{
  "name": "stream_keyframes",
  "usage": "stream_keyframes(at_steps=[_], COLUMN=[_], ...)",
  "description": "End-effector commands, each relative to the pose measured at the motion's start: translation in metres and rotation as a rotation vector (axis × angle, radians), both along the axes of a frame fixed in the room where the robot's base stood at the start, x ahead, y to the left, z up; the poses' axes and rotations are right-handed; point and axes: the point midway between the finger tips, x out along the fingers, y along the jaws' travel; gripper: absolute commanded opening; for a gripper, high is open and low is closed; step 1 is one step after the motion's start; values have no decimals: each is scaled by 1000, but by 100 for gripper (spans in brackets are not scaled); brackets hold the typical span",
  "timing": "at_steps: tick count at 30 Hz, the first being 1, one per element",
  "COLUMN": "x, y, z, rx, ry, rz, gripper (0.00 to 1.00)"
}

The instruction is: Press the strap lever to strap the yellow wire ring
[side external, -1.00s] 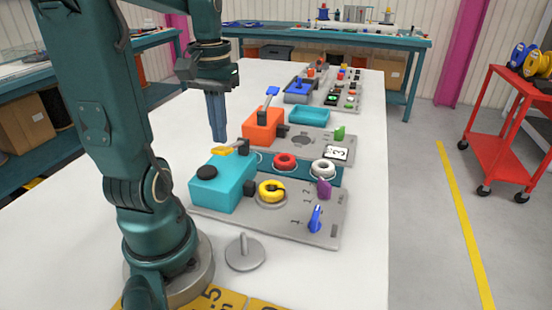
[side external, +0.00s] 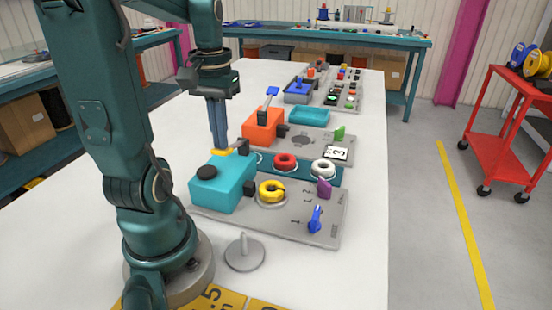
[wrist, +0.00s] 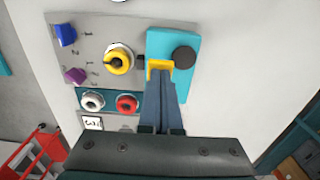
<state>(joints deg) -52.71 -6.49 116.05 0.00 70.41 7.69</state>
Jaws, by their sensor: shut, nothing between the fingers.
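The yellow wire ring (side external: 271,190) lies on a round holder on the grey plate, beside the turquoise strapping box (side external: 222,185) with its black knob. It also shows in the wrist view (wrist: 118,61). The strap lever has a yellow paddle (wrist: 159,68) at the box's edge; in the side view the paddle (side external: 223,152) shows just under my fingers. My gripper (side external: 220,148) is shut and empty, pointing down. Its fingertips are at the yellow paddle and appear to touch it, though exact contact is hard to tell.
A red ring (side external: 285,160) and a white ring (side external: 323,168) sit on a teal strip behind. An orange box (side external: 263,127) with a blue-tipped lever stands farther back. A blue switch (side external: 315,219) and purple knob (side external: 324,187) are on the plate's right. The white table is clear at left.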

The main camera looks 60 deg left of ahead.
Motion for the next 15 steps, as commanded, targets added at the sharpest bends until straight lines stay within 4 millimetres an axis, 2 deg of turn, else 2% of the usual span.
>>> stream_keyframes(at_steps=[15], x=[-1], y=[-1], z=[-51], rx=[-4], ry=[3], rz=[0], gripper=[0])
